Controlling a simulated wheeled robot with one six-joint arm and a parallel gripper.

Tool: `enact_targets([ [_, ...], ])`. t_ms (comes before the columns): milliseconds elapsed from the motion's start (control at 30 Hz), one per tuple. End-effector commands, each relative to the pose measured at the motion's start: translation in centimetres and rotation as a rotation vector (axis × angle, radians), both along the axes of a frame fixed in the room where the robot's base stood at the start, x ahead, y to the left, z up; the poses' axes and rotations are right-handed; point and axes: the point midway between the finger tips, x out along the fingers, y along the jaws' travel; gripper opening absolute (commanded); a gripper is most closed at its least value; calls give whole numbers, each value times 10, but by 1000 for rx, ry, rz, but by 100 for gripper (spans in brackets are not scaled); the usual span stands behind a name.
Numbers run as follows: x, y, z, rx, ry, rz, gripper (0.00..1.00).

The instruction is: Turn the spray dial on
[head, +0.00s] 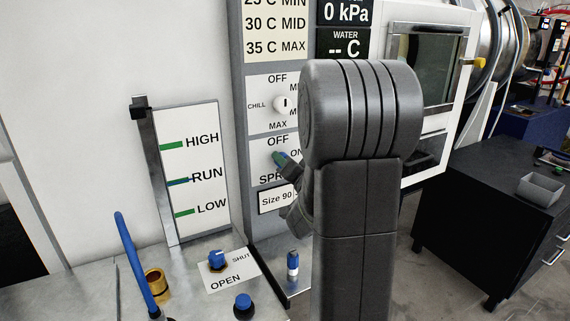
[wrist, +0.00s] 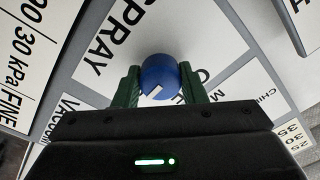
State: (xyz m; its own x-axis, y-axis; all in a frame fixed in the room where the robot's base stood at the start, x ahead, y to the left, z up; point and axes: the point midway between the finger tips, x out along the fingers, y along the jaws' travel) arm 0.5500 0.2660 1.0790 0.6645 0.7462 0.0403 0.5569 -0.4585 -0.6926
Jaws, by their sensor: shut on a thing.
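The spray dial (wrist: 160,78) is a round blue knob with a white mark on its face, seen in the wrist view on a white plate lettered SPRAY (wrist: 110,45). My gripper (wrist: 158,88) has its two green fingers on either side of the knob, shut on it. In the head view my gripper (head: 281,159) reaches the spray plate (head: 268,179) from the right, between the OFF and ON lettering. The knob is mostly hidden there by the fingers and my arm. I cannot tell which word the white mark points at.
The white chill dial (head: 281,104) sits just above the spray plate. A black cabinet (head: 480,210) stands at right.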

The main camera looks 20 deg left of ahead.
Motion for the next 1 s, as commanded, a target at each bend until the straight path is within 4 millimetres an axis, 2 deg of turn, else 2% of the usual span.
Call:
enact_targets([
  [567,0,0,0,24,28,1,15],
  [600,0,0,0,24,28,1,40],
  [700,0,0,0,23,27,1,59],
  [1000,-1,-1,0,23,26,0,59],
])
